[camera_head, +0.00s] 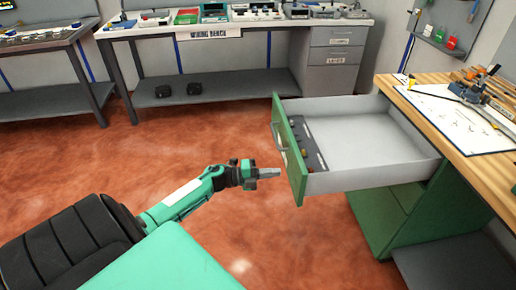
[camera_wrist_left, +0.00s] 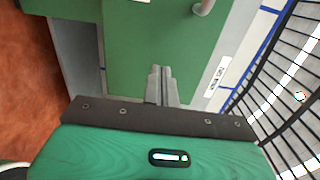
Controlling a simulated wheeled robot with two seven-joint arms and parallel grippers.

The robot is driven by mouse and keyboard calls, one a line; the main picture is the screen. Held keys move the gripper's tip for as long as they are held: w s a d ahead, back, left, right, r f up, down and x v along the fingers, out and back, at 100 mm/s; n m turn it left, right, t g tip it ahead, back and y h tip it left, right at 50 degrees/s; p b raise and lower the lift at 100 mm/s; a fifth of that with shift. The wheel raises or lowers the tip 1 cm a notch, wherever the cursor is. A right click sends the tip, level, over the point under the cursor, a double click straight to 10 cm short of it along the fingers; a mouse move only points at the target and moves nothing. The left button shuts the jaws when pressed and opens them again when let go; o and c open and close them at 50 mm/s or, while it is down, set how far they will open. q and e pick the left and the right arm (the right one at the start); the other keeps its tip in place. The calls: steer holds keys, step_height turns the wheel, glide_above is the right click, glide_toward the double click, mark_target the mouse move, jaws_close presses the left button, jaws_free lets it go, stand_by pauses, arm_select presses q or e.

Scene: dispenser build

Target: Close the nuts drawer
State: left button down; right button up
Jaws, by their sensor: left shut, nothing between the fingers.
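The drawer with a green front (camera_head: 288,150) and light grey inside stands pulled well out of the green cabinet under the wooden bench. A grey handle (camera_head: 279,140) is on its front. My left gripper (camera_head: 278,172) is shut and empty, close to the lower near part of the drawer front. In the left wrist view the shut fingertips (camera_wrist_left: 160,70) point at the green front (camera_wrist_left: 150,35). A small white label (camera_wrist_left: 217,76) shows there, its text hard to read. I cannot tell whether the fingertips touch the front. My right gripper is not in view.
A dark grey strip (camera_head: 310,148) with small parts lies in the drawer behind its front. The wooden bench top (camera_head: 440,100) holds a white sheet and tools. A wiring bench (camera_head: 230,25) stands at the back. The red floor between is clear.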

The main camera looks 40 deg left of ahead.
mark_target(293, 171)
arm_select(q)
steer(key=shift+p+x, duration=0.3)
steer(key=shift+x, duration=1.7)
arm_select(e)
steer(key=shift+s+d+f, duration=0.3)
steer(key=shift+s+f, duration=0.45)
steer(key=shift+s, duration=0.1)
